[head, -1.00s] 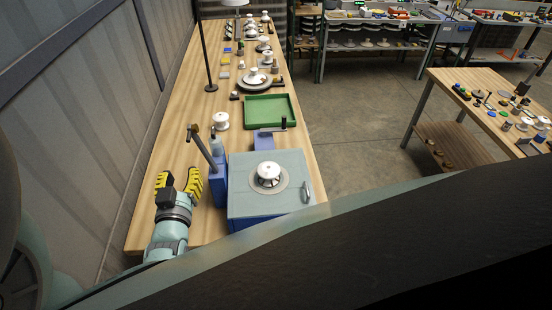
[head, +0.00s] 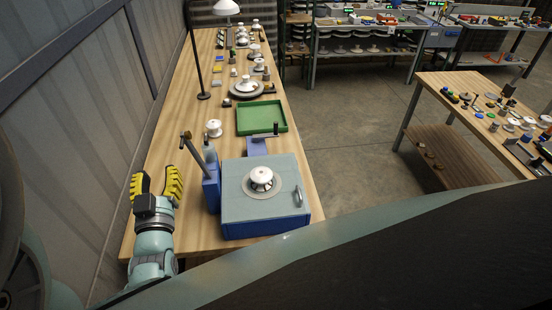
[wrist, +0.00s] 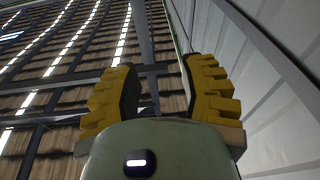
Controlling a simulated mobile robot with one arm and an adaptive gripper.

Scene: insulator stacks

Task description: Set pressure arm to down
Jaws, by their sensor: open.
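The pressure arm (head: 195,153) is a dark bar with a brown knob at its top, tilted up and to the left from a blue post (head: 211,187). The post stands at the left side of a blue box (head: 268,229) with a grey-green top. A white insulator (head: 261,178) sits on a round plate on that top. My gripper (head: 157,180), with yellow ridged fingers, is open and empty. In the head view it is left of the pressure arm and apart from it. In the wrist view my gripper (wrist: 160,80) points up towards the roof and wall, and no pressure arm shows there.
A green tray (head: 262,118) lies behind the blue box. A white spool (head: 214,128) stands behind the post. A tall dark lamp pole (head: 195,55) rises from the table's left side. The grey wall (head: 80,120) runs close along the left.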

